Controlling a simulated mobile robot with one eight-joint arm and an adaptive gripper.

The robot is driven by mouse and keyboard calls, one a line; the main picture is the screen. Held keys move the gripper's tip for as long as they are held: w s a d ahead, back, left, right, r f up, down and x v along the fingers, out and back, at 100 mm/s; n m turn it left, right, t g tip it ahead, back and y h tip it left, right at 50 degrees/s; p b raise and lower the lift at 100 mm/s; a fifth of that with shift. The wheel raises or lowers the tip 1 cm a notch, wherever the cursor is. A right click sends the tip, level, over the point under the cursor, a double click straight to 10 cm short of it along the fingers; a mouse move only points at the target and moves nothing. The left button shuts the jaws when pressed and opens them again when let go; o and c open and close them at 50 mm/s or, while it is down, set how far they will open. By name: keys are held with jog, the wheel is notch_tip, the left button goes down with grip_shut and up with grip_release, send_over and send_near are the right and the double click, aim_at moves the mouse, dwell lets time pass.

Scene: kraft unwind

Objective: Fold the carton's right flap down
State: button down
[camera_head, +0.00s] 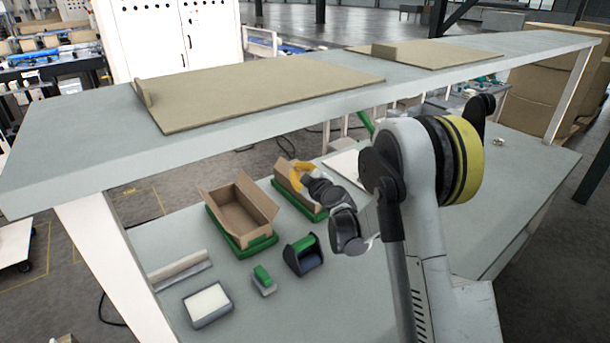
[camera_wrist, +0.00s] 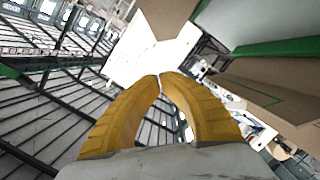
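Two open brown cartons stand on the lower table. The left carton (camera_head: 241,212) sits in a green holder (camera_head: 257,245), with its side flaps standing outward and its inside visible. The right carton (camera_head: 286,179) sits in another green holder (camera_head: 314,216). My arm hides much of it, and I cannot tell how its right flap stands. My yellow gripper (camera_head: 297,169) is over the right carton; contact is unclear. In the wrist view my gripper (camera_wrist: 159,76) has its fingertips together with nothing seen between them. Brown cardboard (camera_wrist: 285,78) and a green strip (camera_wrist: 280,48) are close on the right.
A tape dispenser (camera_head: 303,255), a green-handled tool (camera_head: 263,280), a white-filled tray (camera_head: 208,304) and a long roll (camera_head: 180,270) lie on the lower table.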

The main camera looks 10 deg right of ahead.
aim_at(301, 174)
jog(key=w+f, duration=0.1)
jog(key=w, duration=0.1)
jog(key=w+f+b, duration=0.1)
jog(key=w, duration=0.1)
jog(key=w+f+b, duration=0.1)
jog(key=w, duration=0.1)
jog(key=shift+d, duration=0.3)
jog(key=shift+w+d+f+b, duration=0.2)
jog(key=shift+d+f+b, duration=0.15)
jog(key=shift+d, duration=0.1)
jog(key=shift+w+d+f+m+g, duration=0.15)
jog(key=shift+d+m, duration=0.15)
jog(key=shift+m, duration=0.2)
jog(key=shift+w+d+f+m+g, duration=0.15)
jog(key=shift+d+m, duration=0.15)
jog(key=shift+m, duration=0.2)
